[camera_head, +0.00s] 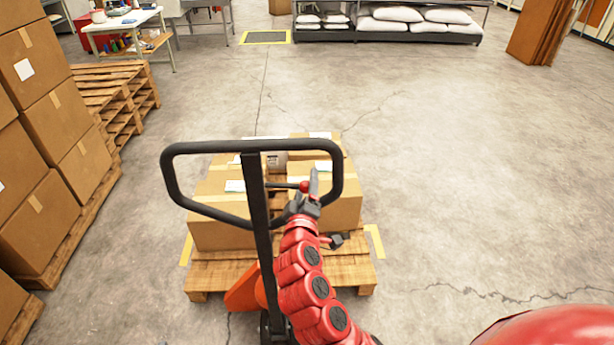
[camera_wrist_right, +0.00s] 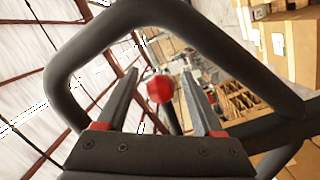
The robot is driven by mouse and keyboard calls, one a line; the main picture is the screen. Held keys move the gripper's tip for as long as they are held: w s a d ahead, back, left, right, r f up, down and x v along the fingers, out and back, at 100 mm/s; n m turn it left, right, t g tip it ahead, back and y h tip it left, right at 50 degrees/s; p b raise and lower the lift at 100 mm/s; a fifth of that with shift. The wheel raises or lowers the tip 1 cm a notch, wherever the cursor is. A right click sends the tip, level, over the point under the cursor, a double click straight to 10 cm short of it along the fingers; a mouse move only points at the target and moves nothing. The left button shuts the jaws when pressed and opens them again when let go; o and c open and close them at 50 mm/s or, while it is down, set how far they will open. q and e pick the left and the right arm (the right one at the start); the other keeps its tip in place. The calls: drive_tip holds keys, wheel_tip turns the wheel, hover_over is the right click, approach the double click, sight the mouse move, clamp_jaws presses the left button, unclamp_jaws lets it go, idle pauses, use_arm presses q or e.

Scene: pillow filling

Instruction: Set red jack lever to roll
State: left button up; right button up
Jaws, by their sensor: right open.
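The pallet jack's black loop handle (camera_head: 252,148) stands upright in front of me on its black shaft. The lever's red knob (camera_head: 304,187) sits inside the loop, on a thin dark rod to the right of the shaft. My right gripper (camera_head: 313,183) is at the knob, within the loop's right part. In the right wrist view the gripper (camera_wrist_right: 158,90) is open, and the red knob (camera_wrist_right: 160,89) shows between its two fingers. I cannot tell whether either finger touches it. My left gripper is not in view.
Cardboard boxes (camera_head: 222,222) lie on a wooden pallet (camera_head: 200,276) behind the handle, over the orange jack. Stacked boxes (camera_head: 52,110) stand at the left. A shelf with white sacks (camera_head: 392,36) is at the back. The floor to the right is clear.

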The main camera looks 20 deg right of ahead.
drive_tip(key=x, duration=0.2)
drive_tip(key=shift+w, duration=0.3)
clamp_jaws()
idle(1.3)
